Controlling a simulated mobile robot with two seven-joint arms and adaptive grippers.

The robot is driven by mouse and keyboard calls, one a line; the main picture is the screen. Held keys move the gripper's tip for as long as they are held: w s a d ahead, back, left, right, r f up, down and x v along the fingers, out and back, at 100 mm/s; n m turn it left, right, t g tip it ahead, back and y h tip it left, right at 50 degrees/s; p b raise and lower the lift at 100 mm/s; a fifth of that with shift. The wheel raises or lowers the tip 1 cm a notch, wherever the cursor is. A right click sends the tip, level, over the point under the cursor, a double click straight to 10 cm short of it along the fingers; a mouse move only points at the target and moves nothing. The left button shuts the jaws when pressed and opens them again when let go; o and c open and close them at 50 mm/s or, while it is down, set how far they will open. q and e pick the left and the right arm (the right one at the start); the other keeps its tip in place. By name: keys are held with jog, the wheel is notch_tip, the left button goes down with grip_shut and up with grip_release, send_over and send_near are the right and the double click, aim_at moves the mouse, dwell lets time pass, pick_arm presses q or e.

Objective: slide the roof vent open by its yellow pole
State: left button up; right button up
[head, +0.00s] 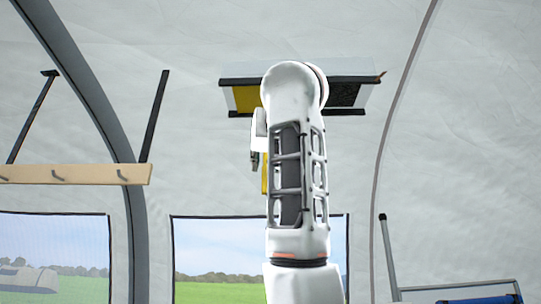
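The roof vent (350,79) is set in the tent roof at the top middle, between two dark rails. A yellow panel (244,98) shows in its left part, and dark mesh shows in its right part. My raised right arm covers the vent's middle. A short piece of the yellow pole (264,180) shows at the arm's left edge, below the vent; the rest is hidden. My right gripper (254,161) is mostly hidden behind my arm, close to the pole. I cannot tell whether it touches or grips the pole. My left gripper is out of view.
A wooden rail with hooks (75,174) hangs at the left on dark struts. Windows (205,245) show grass and sky below. A grey metal frame with blue fabric (480,299) stands at the lower right. Dark tent poles curve up both sides.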

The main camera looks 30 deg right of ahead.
jog(key=shift+v, duration=2.3)
jog(key=shift+w, duration=0.1)
